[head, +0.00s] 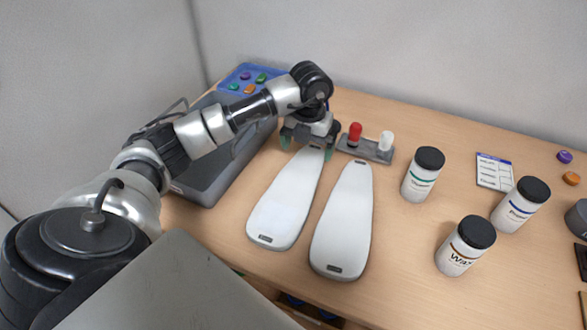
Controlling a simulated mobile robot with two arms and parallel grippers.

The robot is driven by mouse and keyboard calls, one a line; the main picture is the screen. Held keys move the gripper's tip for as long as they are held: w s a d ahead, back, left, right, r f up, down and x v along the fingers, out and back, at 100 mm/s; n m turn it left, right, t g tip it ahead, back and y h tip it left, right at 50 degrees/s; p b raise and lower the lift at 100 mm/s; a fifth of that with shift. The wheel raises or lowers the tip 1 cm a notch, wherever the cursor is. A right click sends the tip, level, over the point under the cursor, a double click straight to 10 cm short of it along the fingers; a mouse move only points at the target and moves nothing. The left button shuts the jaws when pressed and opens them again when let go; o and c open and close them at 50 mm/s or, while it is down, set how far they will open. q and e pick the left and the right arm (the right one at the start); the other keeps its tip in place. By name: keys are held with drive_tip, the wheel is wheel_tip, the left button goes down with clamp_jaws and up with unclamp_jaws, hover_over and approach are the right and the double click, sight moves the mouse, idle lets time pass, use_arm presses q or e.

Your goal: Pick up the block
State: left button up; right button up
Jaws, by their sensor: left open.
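Two long white sole-shaped blocks lie side by side on the wooden table. The left block (279,210) has its narrow end pointing away from me, and the right block (343,220) lies beside it with a small gap. My left gripper (307,146) is open over the far narrow end of the left block, pointing down, with its greenish fingertips to either side of that end. Whether the fingers touch the block cannot be told. The gripper partly hides the block's far tip. My right gripper is not in view.
A dark grey bin (206,172) stands left of the blocks, under my left arm. A small stand (366,151) with red and white pegs is just right of the gripper. Jars with black lids, including a white jar (423,175), stand to the right, near a card (494,171).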

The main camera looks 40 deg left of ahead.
sight(306, 162)
use_arm(q)
drive_tip(key=shift+s+f, duration=0.15)
drive_tip(key=shift+f, duration=0.3)
wheel_tip(306, 162, down, 4)
drive_tip(key=shift+f, duration=0.2)
drive_tip(key=shift+c, duration=0.2)
drive_tip(key=c, duration=0.9)
